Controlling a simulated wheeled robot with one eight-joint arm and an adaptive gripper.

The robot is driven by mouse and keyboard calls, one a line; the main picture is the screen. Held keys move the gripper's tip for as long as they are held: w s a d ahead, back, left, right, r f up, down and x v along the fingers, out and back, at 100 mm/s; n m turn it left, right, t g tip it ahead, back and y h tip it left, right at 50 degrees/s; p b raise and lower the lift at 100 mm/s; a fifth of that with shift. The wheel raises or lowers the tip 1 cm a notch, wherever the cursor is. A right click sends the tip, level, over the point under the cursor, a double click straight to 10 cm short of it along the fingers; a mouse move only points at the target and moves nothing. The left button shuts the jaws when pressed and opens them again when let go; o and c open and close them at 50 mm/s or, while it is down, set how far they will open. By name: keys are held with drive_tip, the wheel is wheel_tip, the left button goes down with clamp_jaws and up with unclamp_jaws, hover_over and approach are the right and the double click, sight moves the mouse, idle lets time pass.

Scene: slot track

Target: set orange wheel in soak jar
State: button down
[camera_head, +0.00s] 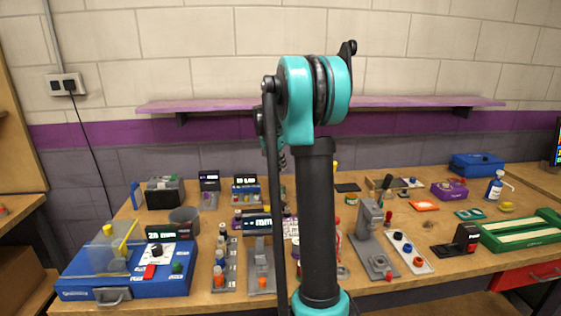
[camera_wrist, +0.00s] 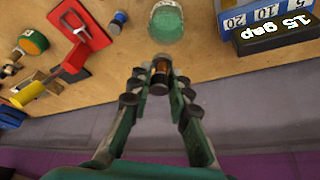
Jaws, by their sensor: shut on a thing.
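My gripper (camera_wrist: 160,80) is shut on a small orange wheel (camera_wrist: 160,67) with dark ends, held between the two fingertips in the wrist view. A pale green translucent round vessel (camera_wrist: 166,24), which looks like the soak jar, stands on the bench just beyond the fingertips. The wheel is apart from it in the picture; its height above the bench is unclear. In the head view my arm hides the gripper, the wheel and probably this vessel.
A blue block with a black "15 gap" display (camera_wrist: 276,34) stands right of the vessel in the wrist view. A red clamp-like piece (camera_wrist: 84,38) and a small blue-capped part (camera_wrist: 118,20) are left. A grey cup (camera_head: 184,221) stands on the crowded bench.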

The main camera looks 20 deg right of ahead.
sight(279, 185)
drive_tip(key=shift+f, duration=4.1)
drive_tip(key=shift+s+a+f, duration=0.1)
drive_tip(key=shift+s+f, duration=0.15)
drive_tip(key=shift+f, duration=0.25)
drive_tip(key=c, duration=1.7)
unclamp_jaws()
drive_tip(key=shift+w+f, duration=0.2)
drive_tip(key=o, duration=0.4)
drive_tip(key=shift+r, duration=0.1)
drive_tip(key=shift+c, duration=0.2)
drive_tip(key=shift+w, duration=0.1)
